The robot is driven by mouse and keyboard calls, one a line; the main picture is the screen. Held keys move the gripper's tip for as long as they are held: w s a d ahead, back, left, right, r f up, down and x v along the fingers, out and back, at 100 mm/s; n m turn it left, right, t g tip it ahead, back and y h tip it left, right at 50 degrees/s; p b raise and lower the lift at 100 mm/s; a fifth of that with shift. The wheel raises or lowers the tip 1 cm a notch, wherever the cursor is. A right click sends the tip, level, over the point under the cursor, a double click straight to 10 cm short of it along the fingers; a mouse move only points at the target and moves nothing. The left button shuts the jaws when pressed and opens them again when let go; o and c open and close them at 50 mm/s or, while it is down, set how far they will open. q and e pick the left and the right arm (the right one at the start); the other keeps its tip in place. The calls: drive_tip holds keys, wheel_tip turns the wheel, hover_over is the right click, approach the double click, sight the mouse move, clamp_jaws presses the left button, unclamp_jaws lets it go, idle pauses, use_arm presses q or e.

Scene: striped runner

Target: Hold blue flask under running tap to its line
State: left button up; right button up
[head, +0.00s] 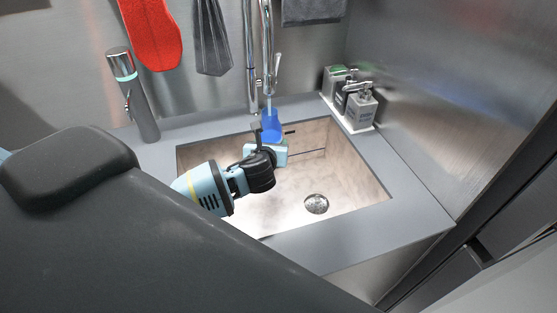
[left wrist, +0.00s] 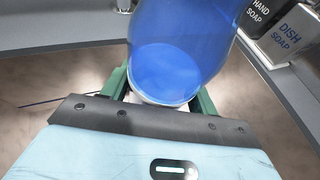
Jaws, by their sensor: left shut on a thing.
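The blue flask (head: 271,126) is upright or nearly so over the back of the sink, below the tall chrome tap (head: 267,45). A thin pale streak, apparently water, shows between the spout and the flask's mouth. My left gripper (head: 268,145) is shut on the flask. In the left wrist view the see-through blue flask (left wrist: 180,45) stands between the green fingers of the gripper (left wrist: 160,98). A brighter blue oval shows low in it; I cannot tell if it is water or the base. No fill line can be made out. My right gripper is out of view.
The sink basin (head: 285,205) is empty, with a round drain (head: 316,204). Soap dispensers (head: 352,100) stand on the right back corner. A second chrome tap-like fixture (head: 133,95) stands at left. A red mitt (head: 152,33) and grey cloths hang behind.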

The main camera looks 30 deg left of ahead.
use_arm(q)
drive_tip(key=shift+r, duration=0.1)
idle(0.4)
drive_tip(key=s+d, duration=0.5)
drive_tip(key=shift+d, duration=0.4)
drive_tip(key=s+d+r, duration=0.3)
drive_tip(key=r, duration=0.4)
drive_tip(key=shift+d, duration=0.35)
idle(0.7)
